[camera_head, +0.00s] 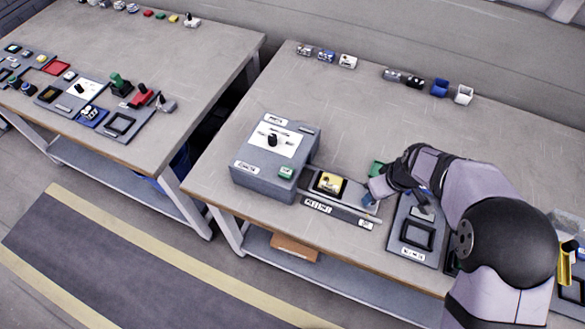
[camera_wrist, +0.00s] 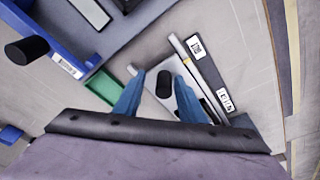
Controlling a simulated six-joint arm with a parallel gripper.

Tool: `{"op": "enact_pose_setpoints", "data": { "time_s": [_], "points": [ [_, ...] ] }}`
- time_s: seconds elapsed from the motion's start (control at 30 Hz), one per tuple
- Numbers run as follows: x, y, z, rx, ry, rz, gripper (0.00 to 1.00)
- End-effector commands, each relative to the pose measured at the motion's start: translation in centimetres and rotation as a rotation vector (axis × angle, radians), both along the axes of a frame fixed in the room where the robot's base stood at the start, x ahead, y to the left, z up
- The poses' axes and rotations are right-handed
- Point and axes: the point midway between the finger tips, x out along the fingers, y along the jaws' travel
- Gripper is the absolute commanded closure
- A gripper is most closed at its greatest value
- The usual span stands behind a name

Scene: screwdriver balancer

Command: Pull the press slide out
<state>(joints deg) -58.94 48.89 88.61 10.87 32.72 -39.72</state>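The press is a grey box (camera_head: 275,160) with a white top plate and a black knob. A low grey slide track (camera_head: 345,212) with white labels runs from its right side. A yellow and black piece (camera_head: 329,183) sits on the slide beside the box. My gripper (camera_head: 372,198) is low over the track's right end. In the wrist view, my gripper's blue fingers (camera_wrist: 162,92) are apart, on either side of a black knob (camera_wrist: 163,84). Slim gaps show between knob and fingers. The labelled track (camera_wrist: 208,74) is to their right. My arm hides part of this area in the head view.
A green piece (camera_head: 376,169) lies close behind my gripper; a green tray-like part (camera_wrist: 107,87) shows left of the fingers. A grey panel with a black frame (camera_head: 417,235) stands right of the track. Small parts line the table's back edge. The table behind the press is clear.

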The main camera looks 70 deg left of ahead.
Motion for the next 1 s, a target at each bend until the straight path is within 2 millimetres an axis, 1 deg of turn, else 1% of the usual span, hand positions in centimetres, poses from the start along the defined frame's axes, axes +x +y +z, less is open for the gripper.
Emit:
{"op": "enact_pose_setpoints", "data": {
  "time_s": [0.03, 0.23, 0.8, 1.0],
  "points": [
    [-0.5, -0.7, -0.8, -0.021, 0.014, 0.003, 0.59],
    [-0.5, -0.6, 0.1, -0.020, 0.013, 0.003, 0.59],
    [-0.2, -0.3, 5.6, -0.007, 0.005, 0.000, 0.59],
    [-0.2, -0.2, 6.8, -0.006, 0.004, 0.000, 0.59]
  ]
}}
